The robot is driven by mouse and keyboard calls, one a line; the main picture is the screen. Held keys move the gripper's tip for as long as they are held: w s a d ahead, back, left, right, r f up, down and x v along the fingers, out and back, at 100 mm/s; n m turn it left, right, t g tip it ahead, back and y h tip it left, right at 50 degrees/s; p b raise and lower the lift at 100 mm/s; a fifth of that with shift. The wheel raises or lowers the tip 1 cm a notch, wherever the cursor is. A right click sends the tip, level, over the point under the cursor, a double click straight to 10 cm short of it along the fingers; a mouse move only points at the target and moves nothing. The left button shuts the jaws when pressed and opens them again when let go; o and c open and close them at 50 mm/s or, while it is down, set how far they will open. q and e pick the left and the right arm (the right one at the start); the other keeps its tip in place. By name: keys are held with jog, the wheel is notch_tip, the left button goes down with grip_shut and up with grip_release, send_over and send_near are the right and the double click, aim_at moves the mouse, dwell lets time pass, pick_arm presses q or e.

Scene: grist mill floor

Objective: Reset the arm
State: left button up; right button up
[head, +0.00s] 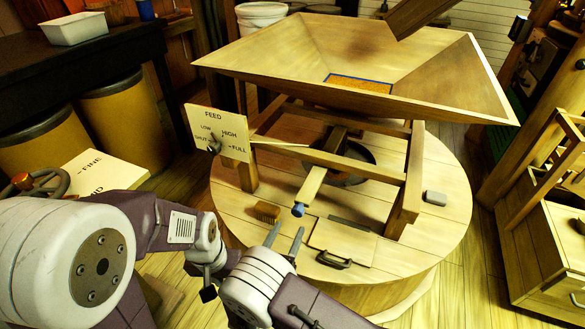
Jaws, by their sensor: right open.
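My right gripper (285,239) is open and empty. Its two grey fingers are apart and point up in the picture, over the near edge of the round wooden millstone cover (440,240). Between the fingers I see only boards behind them. A small brown brush-like block (265,212) lies just beyond the fingertips, and a hatch with a dark handle (333,260) is to their right. I cannot tell whether the fingers touch the cover. My left gripper does not show.
A wooden hopper (450,85) stands on a frame above the cover. A FEED board (219,131) with a small lever is at its left. A grey block (434,197) lies on the cover at right. Barrels (125,120) stand at left. A slatted wooden stand (545,245) is at right.

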jog(key=shift+d, duration=0.1)
jog(key=s+d+m+g+h, duration=0.3)
jog(key=d+m+g, duration=0.3)
jog(key=d, duration=0.4)
jog(key=s+d+m+g+h, duration=0.25)
jog(key=d+m+g, duration=0.4)
jog(key=d, duration=0.45)
jog(key=s+d+m+g+y, duration=0.3)
jog(key=s+m+g+y, duration=0.35)
jog(key=s+m, duration=0.55)
notch_tip(320, 180, up, 24)
jog(key=w+a+m+t+y+p, duration=0.2)
jog(key=m+p, duration=0.8)
jog(key=p, duration=1.2)
jog(key=t+y, duration=0.1)
jog(key=y, duration=0.1)
jog(key=shift+w+a+y, duration=0.15)
jog(key=shift+w+y, duration=0.05)
jog(key=shift+y, duration=0.2)
